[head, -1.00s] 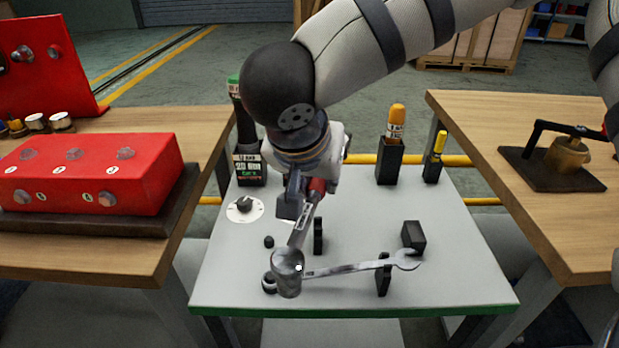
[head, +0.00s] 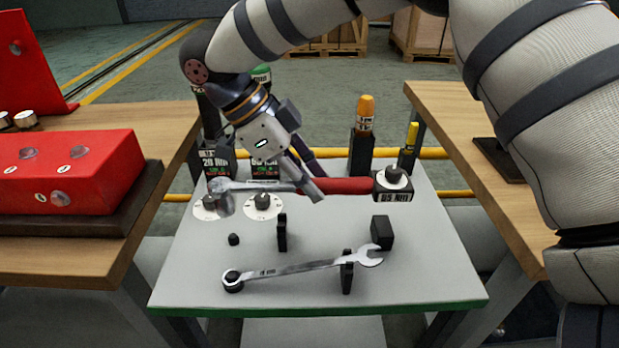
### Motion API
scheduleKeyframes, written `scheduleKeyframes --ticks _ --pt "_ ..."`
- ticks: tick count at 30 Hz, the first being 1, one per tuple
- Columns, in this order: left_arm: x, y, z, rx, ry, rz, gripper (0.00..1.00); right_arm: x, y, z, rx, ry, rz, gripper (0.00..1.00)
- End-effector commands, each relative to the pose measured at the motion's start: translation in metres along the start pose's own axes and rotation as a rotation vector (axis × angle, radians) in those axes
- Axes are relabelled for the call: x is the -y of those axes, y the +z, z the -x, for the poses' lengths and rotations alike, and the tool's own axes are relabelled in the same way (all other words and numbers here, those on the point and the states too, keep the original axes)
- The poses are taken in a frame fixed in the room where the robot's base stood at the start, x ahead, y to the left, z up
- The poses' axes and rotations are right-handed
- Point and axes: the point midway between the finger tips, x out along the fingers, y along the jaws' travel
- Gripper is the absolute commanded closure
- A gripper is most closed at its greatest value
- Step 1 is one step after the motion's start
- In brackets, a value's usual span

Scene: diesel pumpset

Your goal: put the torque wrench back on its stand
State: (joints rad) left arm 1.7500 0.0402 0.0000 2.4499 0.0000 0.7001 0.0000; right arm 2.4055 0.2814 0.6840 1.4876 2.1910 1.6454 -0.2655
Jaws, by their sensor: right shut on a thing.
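My right gripper (head: 308,182) is shut on the torque wrench. The wrench lies crosswise in the picture above the grey table (head: 420,285). Its silver head (head: 224,188) points left, and its red handle (head: 345,186) runs right to a black end with a dial, marked 65 Nm (head: 394,195). Below it in the picture are a small black peg (head: 234,239), a black upright post (head: 282,232) and a black block (head: 382,232), all empty; they look like the stand. My left gripper is not in view.
A combination spanner (head: 300,267) rests on a front peg and black post (head: 347,278). White dials (head: 263,205) and labelled holders (head: 266,169) stand at the back left. Orange-handled (head: 365,112) and yellow-handled (head: 412,135) tools stand behind. A red block (head: 80,170) is left.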

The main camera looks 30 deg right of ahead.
Motion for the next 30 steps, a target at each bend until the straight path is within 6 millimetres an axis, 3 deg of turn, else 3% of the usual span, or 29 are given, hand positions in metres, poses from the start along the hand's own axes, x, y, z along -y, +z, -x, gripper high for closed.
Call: scheduleKeyframes --ticks 3,18,30 --pt "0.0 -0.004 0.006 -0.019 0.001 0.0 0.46 0.0 -0.002 0.003 0.001 -0.003 -0.001 1.0" --pt "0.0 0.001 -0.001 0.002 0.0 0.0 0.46 0.001 0.03 -0.046 -0.002 0.0 0.003 1.0" --pt "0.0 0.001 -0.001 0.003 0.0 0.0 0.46 0.001 0.032 -0.049 -0.001 -0.002 0.002 1.0"
